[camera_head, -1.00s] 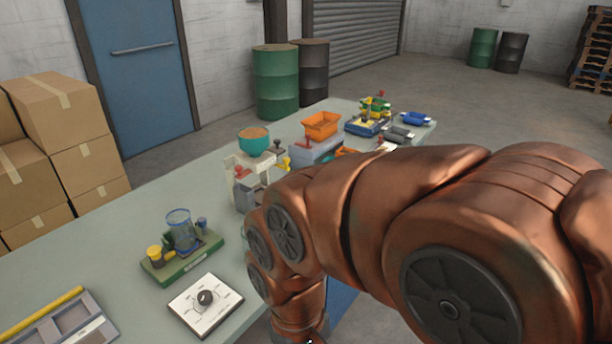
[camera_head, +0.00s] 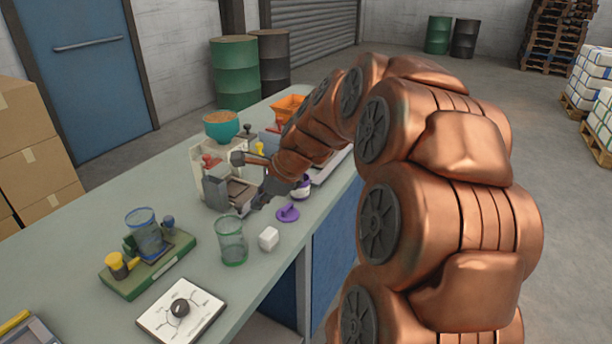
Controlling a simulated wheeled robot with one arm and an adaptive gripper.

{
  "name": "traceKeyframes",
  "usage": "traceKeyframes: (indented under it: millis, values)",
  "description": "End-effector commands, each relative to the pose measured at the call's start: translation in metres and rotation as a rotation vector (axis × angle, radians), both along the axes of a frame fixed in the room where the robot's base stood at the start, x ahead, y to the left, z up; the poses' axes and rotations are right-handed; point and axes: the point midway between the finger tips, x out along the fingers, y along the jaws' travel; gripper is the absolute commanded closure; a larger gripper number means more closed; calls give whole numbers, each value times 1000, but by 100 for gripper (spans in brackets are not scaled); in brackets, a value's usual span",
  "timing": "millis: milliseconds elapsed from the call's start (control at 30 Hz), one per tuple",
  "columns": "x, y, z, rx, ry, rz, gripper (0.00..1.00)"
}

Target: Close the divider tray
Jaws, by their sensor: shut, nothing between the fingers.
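A pale machine (camera_head: 203,183) with a red knob on top stands mid-bench, and a grey open-topped tray (camera_head: 216,194) sticks out at its front. A second grey tray (camera_head: 32,333), with a yellow bar, is cut off at the lower left. I cannot tell from the picture which of them is called the divider tray. My gripper (camera_head: 263,196) is dark, small and partly hidden by my arm. It is shut and empty, at the right side of the machine's grey tray. I cannot tell whether it touches the tray.
A green tumbler (camera_head: 232,242), white cube (camera_head: 268,238) and purple piece (camera_head: 288,212) stand near the front edge. A dial plate (camera_head: 180,312) and green-based fixture (camera_head: 150,262) are nearer. A teal bowl (camera_head: 221,128) and orange bin (camera_head: 288,108) stand farther back.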

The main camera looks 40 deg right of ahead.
Motion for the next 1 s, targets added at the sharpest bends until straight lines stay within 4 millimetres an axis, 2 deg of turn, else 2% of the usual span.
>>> traceKeyframes:
  millis: [33,100,200,300,400,500,633,1000]
  values:
    - [7,-34,-6,57,-21,-146,100]
    - [14,-81,-7,140,-57,-348,100]
    - [13,-140,-7,257,-106,-598,100]
    - [7,-188,-8,345,-152,-788,100]
    - [1,-218,-8,408,-182,-909,100]
    - [-3,-233,-8,440,-198,-967,100]
    - [2,-237,-13,451,-201,-984,100]
    - [45,-243,-51,448,-200,-978,100]
